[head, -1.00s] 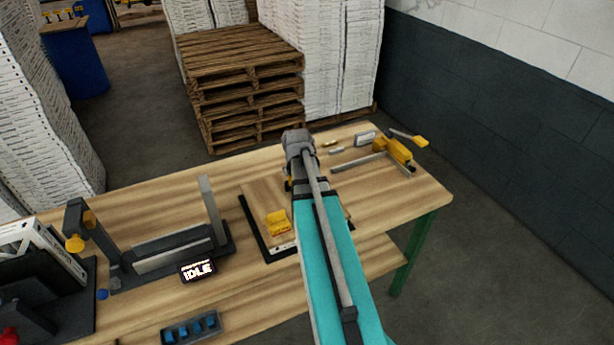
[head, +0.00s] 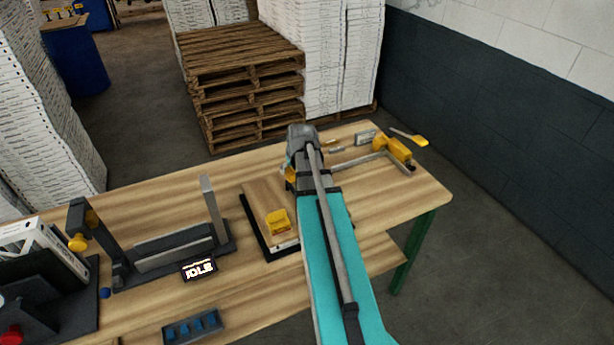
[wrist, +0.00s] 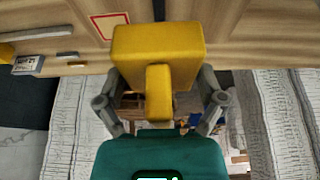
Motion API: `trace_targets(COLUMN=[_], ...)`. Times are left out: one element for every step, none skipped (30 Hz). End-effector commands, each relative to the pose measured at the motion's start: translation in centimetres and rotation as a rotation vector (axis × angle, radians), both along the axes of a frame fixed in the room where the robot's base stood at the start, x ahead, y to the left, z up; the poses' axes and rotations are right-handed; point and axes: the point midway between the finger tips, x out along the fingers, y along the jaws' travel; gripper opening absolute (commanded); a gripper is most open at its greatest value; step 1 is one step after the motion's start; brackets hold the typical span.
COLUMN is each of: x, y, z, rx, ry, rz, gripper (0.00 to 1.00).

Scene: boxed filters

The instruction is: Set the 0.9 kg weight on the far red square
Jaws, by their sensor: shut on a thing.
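My gripper (wrist: 160,98) is shut on a yellow weight (wrist: 160,48), with a grey finger on each side of its narrow handle. In the head view a small bit of yellow (head: 290,175) shows beside my gripper, mostly hidden by the wrist. No red square shows clearly in the head view.
A yellow clamp-like tool (head: 393,150) lies at the right. A display (head: 199,268) and a grey fixture (head: 173,250) stand left. Pallets (head: 245,85) are stacked behind the table.

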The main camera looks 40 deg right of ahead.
Motion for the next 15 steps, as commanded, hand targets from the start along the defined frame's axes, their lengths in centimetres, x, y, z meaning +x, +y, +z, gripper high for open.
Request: trace_targets(x=[0.1, 0.2, 0.3, 0.4, 0.5, 0.7, 0.9, 1.1, 1.4, 1.6, 1.9, 2.2, 2.5, 2.7, 3.1], y=[-0.1, -0.2, -0.4, -0.5, -0.7, -1.0, -1.3, -1.6, -2.0, -2.3, -2.7, -3.1, -3.5, -3.9, -4.4], z=[0.0, -0.1, -0.2, -0.3, -0.4, -0.6, -0.8, -0.9, -1.2, -1.4, -1.6, -1.8, -2.1, -2.3, -2.5], rx=[0.000, 0.000, -0.001, -0.001, -0.001, 0.000, 0.000, 0.000, 0.000, 0.000, 0.000, 0.000, 0.000, 0.000, 0.000], ry=[-0.001, -0.001, -0.001, -0.001, -0.001, -0.001, -0.001, -0.001, -0.001, -0.001, -0.001, -0.001, -0.001, -0.001, -0.001], rz=[-0.001, -0.001, -0.001, -0.001, -0.001, -0.002, -0.002, -0.002, -0.002, -0.003, -0.003, -0.003, -0.003, -0.003, -0.003], gripper=[0.27, 0.27, 0.27, 0.27, 0.27, 0.27, 0.27, 0.27, 0.27, 0.27, 0.27, 0.27, 0.27, 0.27, 0.27])
